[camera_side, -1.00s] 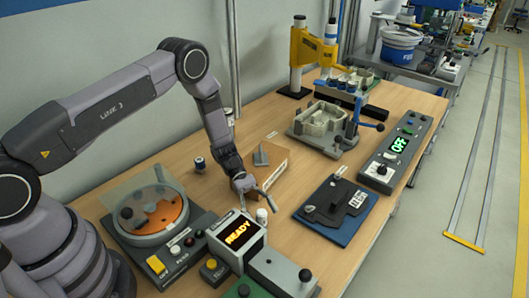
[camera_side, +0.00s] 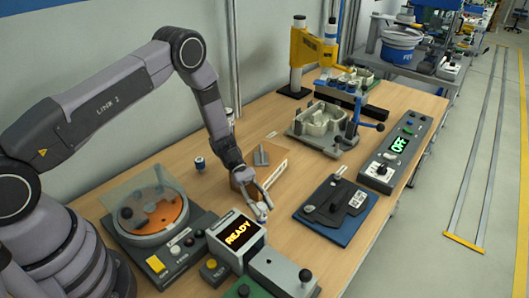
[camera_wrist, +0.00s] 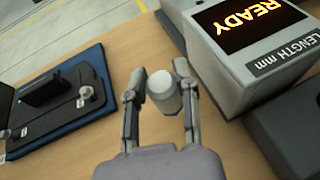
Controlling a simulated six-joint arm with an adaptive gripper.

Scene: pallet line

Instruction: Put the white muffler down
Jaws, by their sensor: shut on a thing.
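The white muffler (camera_wrist: 165,93) is a small pale cylinder between my gripper's fingers in the wrist view. My gripper (camera_wrist: 160,85) is shut on it. In the side view my gripper (camera_side: 264,204) is low over the wooden table, behind the grey box with the READY display, and the muffler (camera_side: 262,211) shows small at the fingertips. I cannot tell whether the muffler touches the table.
The READY length box (camera_side: 238,239) stands close beside the muffler; it also shows in the wrist view (camera_wrist: 235,75). A blue-based black fixture (camera_side: 335,208) lies to the right, with bare table between.

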